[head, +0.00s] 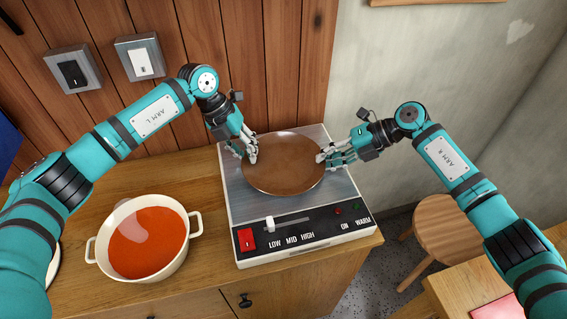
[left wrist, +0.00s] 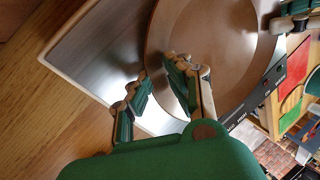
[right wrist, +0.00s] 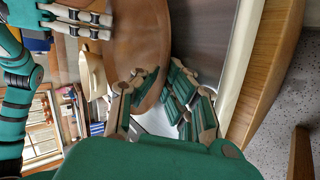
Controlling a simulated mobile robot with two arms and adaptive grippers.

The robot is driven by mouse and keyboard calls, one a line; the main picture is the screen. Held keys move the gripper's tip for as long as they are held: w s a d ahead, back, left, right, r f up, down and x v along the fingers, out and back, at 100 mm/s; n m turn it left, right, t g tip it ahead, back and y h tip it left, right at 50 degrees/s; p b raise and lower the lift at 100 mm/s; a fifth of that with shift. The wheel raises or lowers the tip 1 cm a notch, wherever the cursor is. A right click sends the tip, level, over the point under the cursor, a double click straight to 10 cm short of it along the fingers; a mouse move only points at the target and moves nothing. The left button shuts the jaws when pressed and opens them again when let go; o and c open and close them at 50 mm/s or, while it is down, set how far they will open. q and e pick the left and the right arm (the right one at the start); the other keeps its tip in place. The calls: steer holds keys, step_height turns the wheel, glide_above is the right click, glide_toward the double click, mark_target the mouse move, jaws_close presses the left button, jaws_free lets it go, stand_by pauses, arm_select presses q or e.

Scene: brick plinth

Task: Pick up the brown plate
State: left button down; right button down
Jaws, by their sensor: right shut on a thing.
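The brown plate (head: 283,165) is round and lies level over the metal top of the warming unit (head: 350,192); I cannot tell whether it touches that top. My left gripper (head: 248,152) is at the plate's left rim. In the left wrist view its fingers (left wrist: 165,78) stand apart, one over the plate (left wrist: 215,45) and one outside the rim. My right gripper (head: 325,158) is shut on the plate's right rim. In the right wrist view its fingers (right wrist: 167,82) are on either side of the rim of the plate (right wrist: 140,45).
A cream pot (head: 142,272) of red-orange soup stands left of the unit on the wooden counter (head: 200,295). A wooden wall with two switches (head: 139,58) is close behind. A stool (head: 445,222) and a lower table (head: 450,295) stand at the right.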

arm_select(q)
steer(key=shift+a, duration=0.1)
stand_by(0.3)
